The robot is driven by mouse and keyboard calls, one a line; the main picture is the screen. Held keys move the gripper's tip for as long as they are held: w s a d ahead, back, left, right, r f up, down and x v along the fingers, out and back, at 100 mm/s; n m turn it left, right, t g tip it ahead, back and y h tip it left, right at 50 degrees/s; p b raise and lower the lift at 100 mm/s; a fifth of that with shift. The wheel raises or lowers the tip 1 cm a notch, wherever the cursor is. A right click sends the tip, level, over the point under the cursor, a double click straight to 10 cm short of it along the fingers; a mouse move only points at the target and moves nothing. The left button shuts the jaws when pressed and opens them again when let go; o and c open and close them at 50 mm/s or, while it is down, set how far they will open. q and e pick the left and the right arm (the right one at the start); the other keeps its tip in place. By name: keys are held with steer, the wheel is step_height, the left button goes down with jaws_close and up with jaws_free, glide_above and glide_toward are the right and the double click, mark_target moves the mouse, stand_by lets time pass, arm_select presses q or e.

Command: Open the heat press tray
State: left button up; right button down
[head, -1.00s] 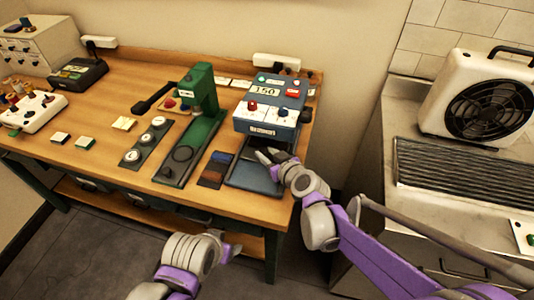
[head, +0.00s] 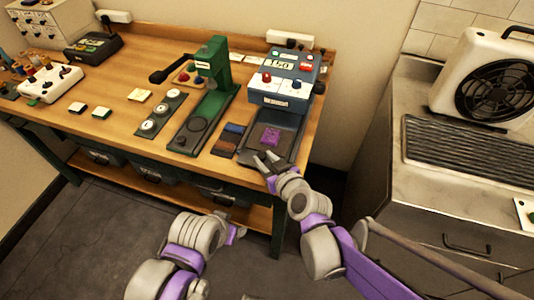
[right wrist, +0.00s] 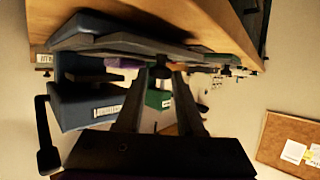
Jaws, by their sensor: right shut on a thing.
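The heat press (head: 283,82) is a blue box with a "150" display near the table's right end; its blue body also shows in the right wrist view (right wrist: 85,108). Its dark tray (head: 252,151) sticks out at the front, with a purple patch (head: 270,137) on it. My right gripper (head: 267,160) is at the tray's front edge. In the right wrist view its fingers (right wrist: 160,85) are closed around a small dark knob (right wrist: 160,72) below the tray plate. My left gripper (head: 238,232) is low in front of the table; its fingers are too unclear to judge.
A green press (head: 212,85) with a black lever stands left of the heat press. Colour swatches (head: 230,138) lie beside the tray. A counter with a fan heater (head: 490,85) stands to the right. Floor in front of the table is free.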

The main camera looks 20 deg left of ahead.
arm_select(q)
steer(key=shift+w, duration=0.15)
arm_select(e)
steer(key=shift+w, duration=0.2)
steer(key=c, duration=0.5)
jaws_free()
steer(key=shift+c, duration=0.2)
arm_select(q)
steer(key=shift+w+r+p, duration=0.2)
steer(key=shift+r+p, duration=0.6)
steer(key=shift+r, duration=0.1)
arm_select(e)
steer(key=v, duration=1.1)
steer(key=shift+w, duration=0.1)
arm_select(q)
steer(key=shift+w+r+p, duration=0.3)
steer(key=shift+r+p, duration=0.4)
steer(key=shift+r, duration=0.25)
arm_select(e)
steer(key=s+d+f+m+g+h, duration=0.2)
steer(key=s+d+f+m+h, duration=0.1)
steer(key=d, duration=0.9)
steer(key=s+d+f+m+g+h, duration=0.2)
steer(key=s+d+m+h, duration=0.3)
steer(key=d, duration=0.7)
steer(key=s+f+h, duration=0.1)
steer(key=s, duration=0.1)
steer(key=shift+s+d+m, duration=0.3)
steer(key=shift+s+d, duration=0.1)
